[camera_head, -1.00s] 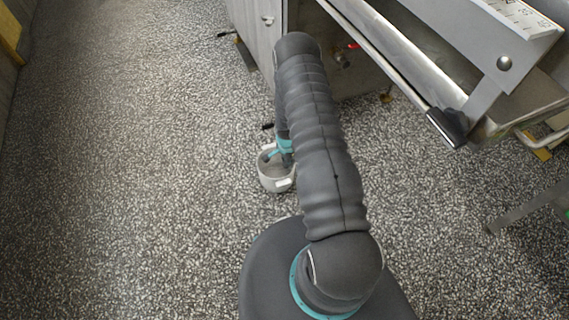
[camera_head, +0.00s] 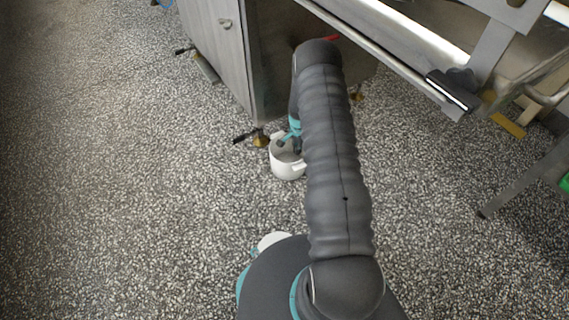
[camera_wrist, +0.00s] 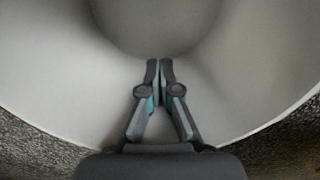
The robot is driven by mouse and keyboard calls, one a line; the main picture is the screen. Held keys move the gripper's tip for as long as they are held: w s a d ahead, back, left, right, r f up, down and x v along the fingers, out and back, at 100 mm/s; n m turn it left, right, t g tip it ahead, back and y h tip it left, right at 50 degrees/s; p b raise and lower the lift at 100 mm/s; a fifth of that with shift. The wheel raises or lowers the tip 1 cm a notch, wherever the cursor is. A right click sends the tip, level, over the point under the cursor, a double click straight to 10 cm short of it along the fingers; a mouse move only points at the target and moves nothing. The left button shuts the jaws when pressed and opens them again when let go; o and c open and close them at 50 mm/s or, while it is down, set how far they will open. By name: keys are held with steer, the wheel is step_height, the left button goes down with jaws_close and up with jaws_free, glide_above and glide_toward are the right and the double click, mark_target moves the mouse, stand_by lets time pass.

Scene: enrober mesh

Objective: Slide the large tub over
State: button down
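A white round tub (camera_head: 287,170) with a lug on its right side stands on the floor by the machine's corner foot. In the head view my gripper (camera_head: 290,143) reaches down into its opening, partly behind my arm. In the wrist view the tub's pale inner wall (camera_wrist: 60,75) fills most of the picture. My gripper (camera_wrist: 160,62) crosses above the near rim with its fingertips together over the inside. No wall shows between the fingers. Whether the fingers touch the tub cannot be told.
A steel machine cabinet (camera_head: 222,50) stands just behind the tub, with a brass foot (camera_head: 261,139) and black lever (camera_head: 243,138). A white rounded thing (camera_head: 271,241) is partly hidden by my base. Speckled floor (camera_head: 120,200) at left is clear.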

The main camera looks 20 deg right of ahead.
steer(key=w+d, duration=0.1)
steer(key=d, duration=0.2)
steer(key=w+d, duration=0.1)
steer(key=d, duration=0.2)
steer(key=w+d, duration=0.1)
steer(key=d, duration=0.2)
steer(key=shift+w+d+b, duration=0.2)
steer(key=shift+d+b, duration=0.1)
steer(key=shift+b, duration=0.1)
steer(key=shift+w, duration=0.4)
steer(key=shift+w+d, duration=0.15)
steer(key=shift+d, duration=0.85)
steer(key=shift+r, duration=0.1)
